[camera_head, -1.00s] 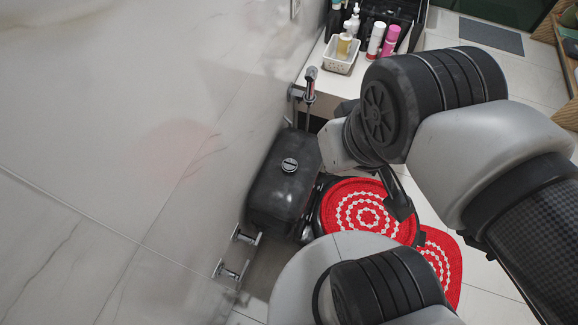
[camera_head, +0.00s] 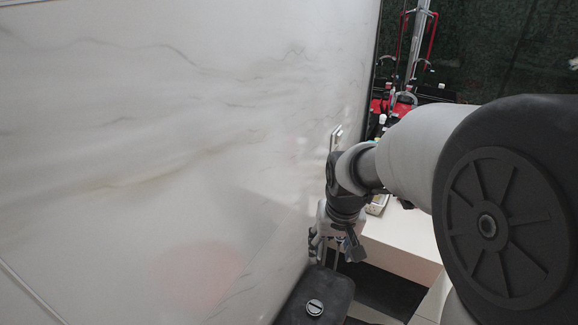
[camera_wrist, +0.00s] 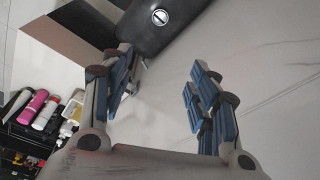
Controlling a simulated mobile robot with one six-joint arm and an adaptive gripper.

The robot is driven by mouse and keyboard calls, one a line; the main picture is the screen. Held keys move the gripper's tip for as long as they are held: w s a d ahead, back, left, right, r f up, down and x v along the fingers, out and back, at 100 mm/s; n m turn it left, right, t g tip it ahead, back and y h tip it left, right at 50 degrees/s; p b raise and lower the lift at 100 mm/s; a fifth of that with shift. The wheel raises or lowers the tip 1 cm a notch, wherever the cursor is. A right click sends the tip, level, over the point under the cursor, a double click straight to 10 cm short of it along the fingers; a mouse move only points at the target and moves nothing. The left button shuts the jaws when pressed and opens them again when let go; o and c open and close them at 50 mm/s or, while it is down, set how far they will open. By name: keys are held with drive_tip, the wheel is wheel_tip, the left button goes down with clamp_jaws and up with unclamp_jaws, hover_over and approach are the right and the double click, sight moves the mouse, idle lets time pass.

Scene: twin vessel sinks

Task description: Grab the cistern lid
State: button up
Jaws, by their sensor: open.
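The cistern lid (camera_head: 336,289) is the black, rounded top of the cistern, with a round chrome flush button (camera_head: 314,308). It shows at the bottom of the head view, partly cut off, and at the top of the wrist view (camera_wrist: 172,34). My gripper (camera_head: 333,249) is above and behind the lid in the head view, close to the wall. In the wrist view my gripper (camera_wrist: 160,72) has its two blue-padded fingers spread with nothing between them. The lid lies beyond the fingertips, apart from them. The cistern's lower body is hidden in the head view.
The marble wall (camera_head: 170,130) runs along the left, close to my gripper. A white counter (camera_head: 400,235) stands to the right. In the wrist view, bottles, including a pink one (camera_wrist: 33,106), stand at the left. A chrome fitting (camera_wrist: 136,80) shows by the left finger.

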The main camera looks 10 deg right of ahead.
drive_tip(key=shift+o, duration=1.2)
drive_tip(key=w+f, duration=0.4)
drive_tip(key=f, duration=0.2)
drive_tip(key=shift+f+g, duration=0.3)
drive_tip(key=shift+g, duration=0.1)
drive_tip(key=shift+o, duration=0.5)
drive_tip(key=w+f+m, duration=0.1)
drive_tip(key=w+f, duration=0.2)
drive_tip(key=f, duration=0.7)
drive_tip(key=shift+d+f+g+p, duration=0.15)
drive_tip(key=shift+d+g+p, duration=0.05)
drive_tip(key=shift+g+p, duration=0.25)
drive_tip(key=b, duration=0.3)
hover_over(315, 307)
drive_tip(key=shift+g, duration=0.25)
wheel_tip(315, 307, down, 18)
drive_tip(key=shift+w+d+f, duration=0.1)
drive_tip(key=shift+d+f, duration=0.05)
drive_tip(key=shift+f, duration=0.1)
drive_tip(key=shift+f+b, duration=0.8)
drive_tip(key=shift+f, duration=2.45)
drive_tip(key=shift+c, duration=0.3)
clamp_jaws()
